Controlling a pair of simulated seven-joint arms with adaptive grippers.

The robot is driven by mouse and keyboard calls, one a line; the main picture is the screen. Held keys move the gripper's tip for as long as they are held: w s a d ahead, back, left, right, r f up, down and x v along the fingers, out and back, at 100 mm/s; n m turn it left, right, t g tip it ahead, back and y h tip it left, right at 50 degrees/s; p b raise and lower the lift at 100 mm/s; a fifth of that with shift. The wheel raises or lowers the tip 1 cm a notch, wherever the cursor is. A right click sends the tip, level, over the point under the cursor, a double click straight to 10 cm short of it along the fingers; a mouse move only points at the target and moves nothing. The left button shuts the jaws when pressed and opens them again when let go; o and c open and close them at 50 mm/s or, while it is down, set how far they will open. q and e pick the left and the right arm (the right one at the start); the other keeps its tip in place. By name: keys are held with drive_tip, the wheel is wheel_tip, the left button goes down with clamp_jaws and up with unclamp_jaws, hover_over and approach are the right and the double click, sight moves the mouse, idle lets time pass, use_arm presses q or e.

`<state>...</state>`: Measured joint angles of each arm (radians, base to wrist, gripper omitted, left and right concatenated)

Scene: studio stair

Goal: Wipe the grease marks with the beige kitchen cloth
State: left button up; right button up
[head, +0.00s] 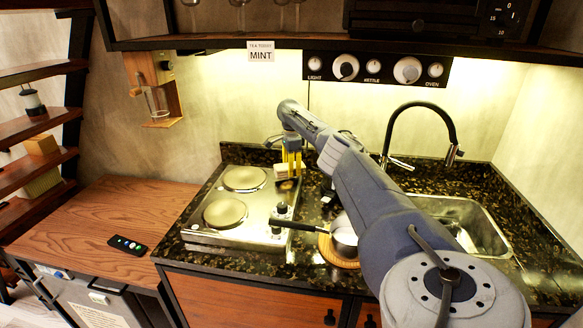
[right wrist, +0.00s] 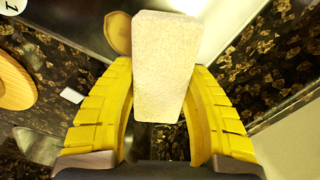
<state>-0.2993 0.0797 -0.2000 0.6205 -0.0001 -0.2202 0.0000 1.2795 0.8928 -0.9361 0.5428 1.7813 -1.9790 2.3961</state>
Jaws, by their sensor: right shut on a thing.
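My right gripper (head: 290,160), with yellow fingers, is shut on the beige kitchen cloth (head: 287,171), which looks like a thick folded block. In the head view the cloth is low over the back right edge of the steel two-plate hob (head: 200,237); I cannot tell if it touches. In the right wrist view the cloth (right wrist: 163,65) sits between both fingers of the gripper (right wrist: 163,85) and sticks out past them. I cannot make out any grease marks on the hob or the dark speckled counter (head: 290,270). My left gripper is out of view.
A small pot (head: 344,238) stands on a round wooden board (head: 338,259), its black handle reaching left toward the hob. My right arm crosses above the counter. The sink (head: 470,222) and black tap (head: 452,130) are to the right. A remote (head: 128,245) lies on the mostly clear wooden top.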

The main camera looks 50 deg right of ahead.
sight(288, 190)
drive_tip(key=shift+f, duration=1.05)
idle(0.4)
drive_tip(key=shift+s+a+r, duration=0.1)
drive_tip(key=shift+s+a, duration=0.4)
drive_tip(key=shift+a, duration=0.35)
drive_tip(key=shift+s+a, duration=0.5)
drive_tip(key=shift+a, duration=0.3)
drive_tip(key=shift+s+a, duration=0.55)
drive_tip(key=shift+a, duration=0.35)
drive_tip(key=shift+s+a, duration=0.5)
drive_tip(key=shift+a, duration=0.4)
drive_tip(key=shift+w+d, duration=0.6)
drive_tip(key=shift+d, duration=0.35)
drive_tip(key=shift+w+d, duration=0.55)
drive_tip(key=shift+d, duration=0.35)
drive_tip(key=shift+w+d, duration=0.6)
drive_tip(key=shift+d, duration=0.35)
drive_tip(key=shift+w+d+f, duration=0.25)
drive_tip(key=shift+d, duration=0.35)
drive_tip(key=shift+r, duration=3)
